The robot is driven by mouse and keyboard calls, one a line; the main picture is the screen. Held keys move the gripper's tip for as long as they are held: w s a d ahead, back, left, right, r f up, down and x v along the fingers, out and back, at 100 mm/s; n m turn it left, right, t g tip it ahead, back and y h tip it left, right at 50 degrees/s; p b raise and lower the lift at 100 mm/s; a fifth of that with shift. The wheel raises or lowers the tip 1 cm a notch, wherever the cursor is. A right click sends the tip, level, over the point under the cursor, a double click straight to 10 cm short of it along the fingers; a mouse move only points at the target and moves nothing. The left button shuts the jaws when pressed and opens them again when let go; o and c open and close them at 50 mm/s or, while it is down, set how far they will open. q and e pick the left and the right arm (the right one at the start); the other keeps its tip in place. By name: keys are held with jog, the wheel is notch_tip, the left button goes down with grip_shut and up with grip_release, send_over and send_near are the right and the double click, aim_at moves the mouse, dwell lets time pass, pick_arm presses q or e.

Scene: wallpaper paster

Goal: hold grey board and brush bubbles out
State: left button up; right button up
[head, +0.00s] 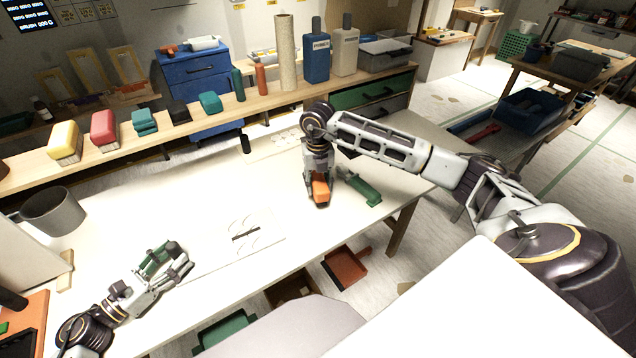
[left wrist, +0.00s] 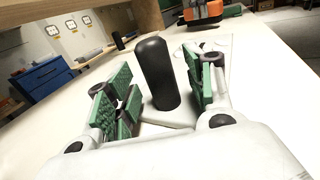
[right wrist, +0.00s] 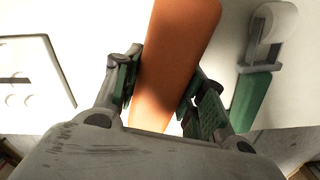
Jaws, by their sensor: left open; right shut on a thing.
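A pale grey-white board (head: 211,259) lies flat on the white table in the head view, with a dark bar (head: 246,236) and curved outlines on it. Its corner also shows in the right wrist view (right wrist: 45,70). My left gripper (head: 172,258) is open at the board's left. In the left wrist view a black rounded handle (left wrist: 157,72) stands between the spread fingers (left wrist: 160,95), with no clear contact. My right gripper (head: 319,198) is shut on an orange brush handle (right wrist: 172,60), also visible in the head view (head: 321,187).
A grey cup (head: 55,211) stands at the table's left. A shelf (head: 205,118) with sponges, bottles and a roll runs along the back. The front middle of the table is clear.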

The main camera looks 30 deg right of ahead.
pick_arm(q)
jog(key=shift+d, duration=0.15)
jog(key=shift+w+d, duration=0.3)
jog(key=shift+d, duration=0.15)
jog(key=shift+d, duration=0.15)
grip_shut()
jog(key=shift+f+b, duration=0.1)
jog(key=shift+b, duration=0.25)
dwell(0.8)
